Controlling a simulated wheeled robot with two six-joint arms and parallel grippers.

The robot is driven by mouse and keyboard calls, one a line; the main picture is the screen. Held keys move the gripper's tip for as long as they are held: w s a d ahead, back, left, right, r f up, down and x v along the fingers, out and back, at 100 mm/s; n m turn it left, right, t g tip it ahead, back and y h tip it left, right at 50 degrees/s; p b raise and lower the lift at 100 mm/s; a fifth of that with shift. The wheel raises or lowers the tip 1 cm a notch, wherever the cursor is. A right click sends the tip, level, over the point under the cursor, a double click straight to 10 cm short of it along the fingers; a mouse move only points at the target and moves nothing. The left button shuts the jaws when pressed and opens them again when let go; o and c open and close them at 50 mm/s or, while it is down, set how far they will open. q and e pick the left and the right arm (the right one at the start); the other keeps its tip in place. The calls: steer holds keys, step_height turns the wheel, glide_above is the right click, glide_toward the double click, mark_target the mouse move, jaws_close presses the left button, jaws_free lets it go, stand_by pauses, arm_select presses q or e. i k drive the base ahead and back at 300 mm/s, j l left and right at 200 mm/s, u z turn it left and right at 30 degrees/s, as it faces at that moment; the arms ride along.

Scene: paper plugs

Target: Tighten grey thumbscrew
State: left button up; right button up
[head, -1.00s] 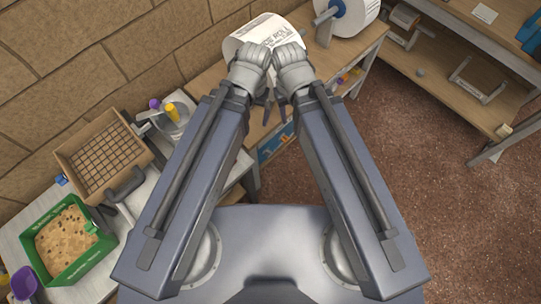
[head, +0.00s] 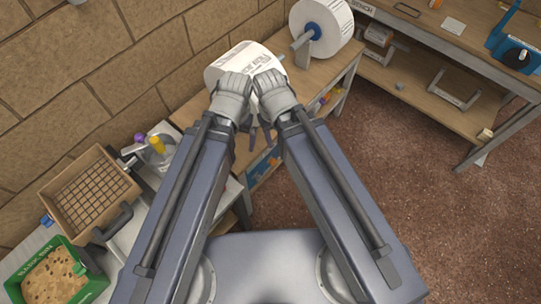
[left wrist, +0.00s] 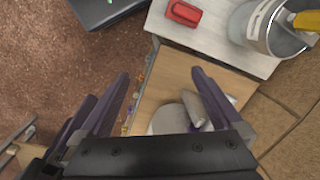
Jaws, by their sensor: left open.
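I cannot make out the grey thumbscrew for sure in either view. A large white printed paper roll (head: 238,62) lies on the wooden bench, partly hidden by my wrists. To its right a second roll (head: 335,22) with a blue hub sits on a grey stand (head: 302,50). My left gripper (head: 252,138) and right gripper (head: 267,136) are close together in front of the bench, mostly hidden by my forearms. In the left wrist view the left gripper (left wrist: 160,98) is open and empty, above the bench edge. A small grey part (left wrist: 197,110) shows near one finger.
A shelved bench (head: 440,45) stands at the right. The floor (head: 400,170) is clear.

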mark_target(257, 177)
steer(key=k, duration=0.5)
steer(key=k+j+z, duration=0.15)
steer(key=z, duration=0.25)
steer(key=k+j+z, duration=0.1)
steer(key=z, duration=0.3)
steer(key=k, duration=0.05)
